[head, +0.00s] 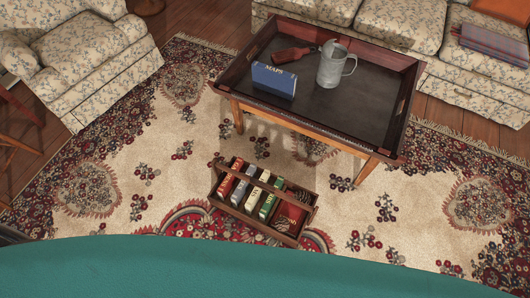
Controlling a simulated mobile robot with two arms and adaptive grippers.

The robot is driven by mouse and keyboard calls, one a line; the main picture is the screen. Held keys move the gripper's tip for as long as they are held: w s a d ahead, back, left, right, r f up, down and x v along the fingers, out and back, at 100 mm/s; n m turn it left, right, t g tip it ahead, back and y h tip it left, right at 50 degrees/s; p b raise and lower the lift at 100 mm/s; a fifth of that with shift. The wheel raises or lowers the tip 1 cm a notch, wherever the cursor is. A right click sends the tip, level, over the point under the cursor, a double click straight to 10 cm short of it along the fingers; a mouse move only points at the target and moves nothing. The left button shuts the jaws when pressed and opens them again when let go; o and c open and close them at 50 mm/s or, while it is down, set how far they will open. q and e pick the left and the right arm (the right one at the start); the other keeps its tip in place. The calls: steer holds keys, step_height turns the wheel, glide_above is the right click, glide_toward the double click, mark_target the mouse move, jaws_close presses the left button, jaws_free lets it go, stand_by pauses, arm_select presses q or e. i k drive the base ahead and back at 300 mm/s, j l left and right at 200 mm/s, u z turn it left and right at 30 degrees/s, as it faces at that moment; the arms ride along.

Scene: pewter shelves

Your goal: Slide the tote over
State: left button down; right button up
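The tote (256,218) is a low wooden carrier with a bar handle (258,178) running lengthwise above it. It sits on the patterned rug in front of the coffee table, turned at an angle with its right end nearer to me. Several small boxes or packets in red, white and green stand in it. Its right end holds a reddish compartment and some small dark round items too small to make out. Neither of my grippers shows in the head view, and nothing is seen touching the tote.
A wooden coffee table (350,104) stands behind the tote, bearing a blue maps box (273,82), a metal pitcher (336,66) and a reddish-brown object (293,55). A floral armchair (85,55) is at left, a floral sofa (455,80) behind. Open rug (350,215) lies around the tote.

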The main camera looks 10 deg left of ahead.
mark_target(240, 214)
steer(key=k+j, duration=0.3)
steer(key=k+j+z, duration=0.15)
steer(key=k+j, duration=0.15)
steer(key=k, duration=0.2)
